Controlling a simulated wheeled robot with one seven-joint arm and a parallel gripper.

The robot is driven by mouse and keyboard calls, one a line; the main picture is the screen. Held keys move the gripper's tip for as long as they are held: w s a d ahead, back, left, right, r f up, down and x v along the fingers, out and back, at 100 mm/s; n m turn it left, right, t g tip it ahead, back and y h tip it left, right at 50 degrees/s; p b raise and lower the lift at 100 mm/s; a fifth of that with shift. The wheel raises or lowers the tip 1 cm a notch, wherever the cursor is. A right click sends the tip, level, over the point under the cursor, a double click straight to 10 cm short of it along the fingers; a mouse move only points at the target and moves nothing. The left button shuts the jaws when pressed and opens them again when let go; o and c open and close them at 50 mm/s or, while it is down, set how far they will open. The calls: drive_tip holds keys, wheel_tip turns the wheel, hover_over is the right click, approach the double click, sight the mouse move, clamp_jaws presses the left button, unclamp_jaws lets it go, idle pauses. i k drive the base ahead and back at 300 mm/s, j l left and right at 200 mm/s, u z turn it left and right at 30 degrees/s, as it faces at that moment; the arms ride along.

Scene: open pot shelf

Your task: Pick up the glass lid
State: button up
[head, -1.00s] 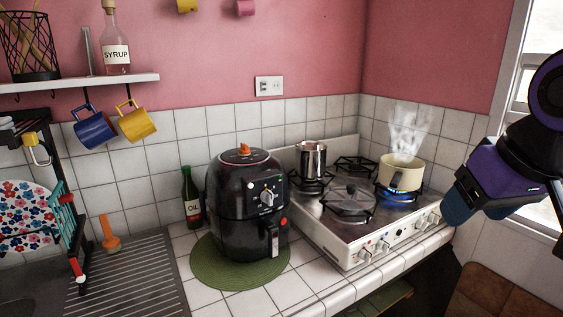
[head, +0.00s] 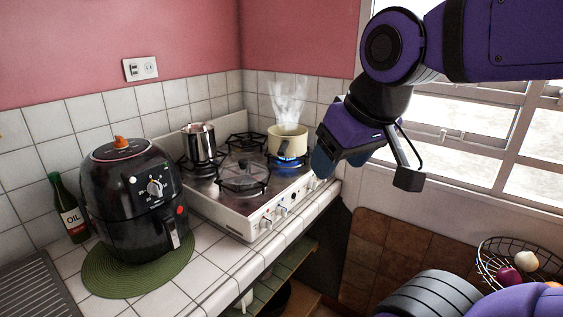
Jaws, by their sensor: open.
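The glass lid (head: 243,174) is a clear, round lid with a small dark knob. It lies on the front left burner of the white gas stove (head: 232,218), in the middle of the head view. My gripper (head: 323,158) is purple with blue fingertips and hangs to the right of the stove, at the right of the cream pot. It is open, apart from the lid, and no object shows in it. The gap between the fingers is hard to see from this angle.
A steaming cream pot (head: 288,142) stands over a lit blue flame. A steel pot (head: 199,143) stands at the back left burner. A black air fryer (head: 130,200) on a green mat (head: 100,278) is left of the stove. A wire basket (head: 505,262) is at lower right.

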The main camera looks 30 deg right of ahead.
sight(244, 171)
drive_tip(key=i+l+u, duration=0.45)
drive_tip(key=l, duration=0.15)
drive_tip(key=l+u, duration=0.25)
drive_tip(key=i+l, duration=0.05)
drive_tip(key=l, duration=0.05)
